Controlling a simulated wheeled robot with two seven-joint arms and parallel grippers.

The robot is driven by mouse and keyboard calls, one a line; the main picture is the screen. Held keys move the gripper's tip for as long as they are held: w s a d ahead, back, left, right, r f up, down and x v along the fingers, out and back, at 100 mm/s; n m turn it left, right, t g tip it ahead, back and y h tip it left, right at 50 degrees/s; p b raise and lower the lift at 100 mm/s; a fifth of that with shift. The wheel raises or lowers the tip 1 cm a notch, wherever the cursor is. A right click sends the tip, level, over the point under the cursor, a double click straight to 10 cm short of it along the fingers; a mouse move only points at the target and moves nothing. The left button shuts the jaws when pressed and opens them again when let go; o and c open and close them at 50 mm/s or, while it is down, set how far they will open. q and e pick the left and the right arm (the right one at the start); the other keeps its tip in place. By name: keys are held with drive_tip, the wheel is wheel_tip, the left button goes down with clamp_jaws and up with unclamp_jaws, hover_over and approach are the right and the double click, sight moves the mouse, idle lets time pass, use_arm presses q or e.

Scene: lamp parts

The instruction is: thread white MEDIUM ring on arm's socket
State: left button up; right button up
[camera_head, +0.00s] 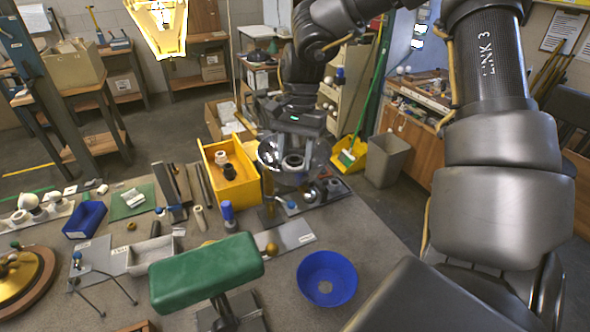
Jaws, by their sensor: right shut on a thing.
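My right gripper (292,142) points down over the back of the bench, under the dark wrist of my arm. It is shut on a pale ring-like part (292,163), which I take to be the white medium ring; the fingers and contact are hard to make out. A shiny round bowl-like part (316,158) surrounds this spot in the picture. Another white ring (221,157) sits in the yellow bin (245,191) beside a black ring-like piece (229,172). I cannot make out the arm's socket for certain. My left gripper is not in view.
A green padded block (206,272) on a stand rises at the front. A blue bowl (327,279) stands right of it. A blue tray (85,219), a grey tray (151,254) and a brass disc (24,281) lie at left.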

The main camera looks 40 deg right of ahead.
drive_tip(key=shift+s+f, duration=0.2)
drive_tip(key=shift+f, duration=0.1)
idle(0.6)
drive_tip(key=shift+f+m+b, duration=0.15)
drive_tip(key=shift+m+b, duration=0.55)
drive_tip(key=shift+b, duration=0.2)
drive_tip(key=m+t+b, duration=0.1)
drive_tip(key=m+b, duration=0.1)
drive_tip(key=m, duration=0.2)
drive_tip(key=shift+s+m+b, duration=0.15)
drive_tip(key=shift+m+b, duration=0.15)
drive_tip(key=shift+b, duration=0.1)
drive_tip(key=shift+m, duration=0.4)
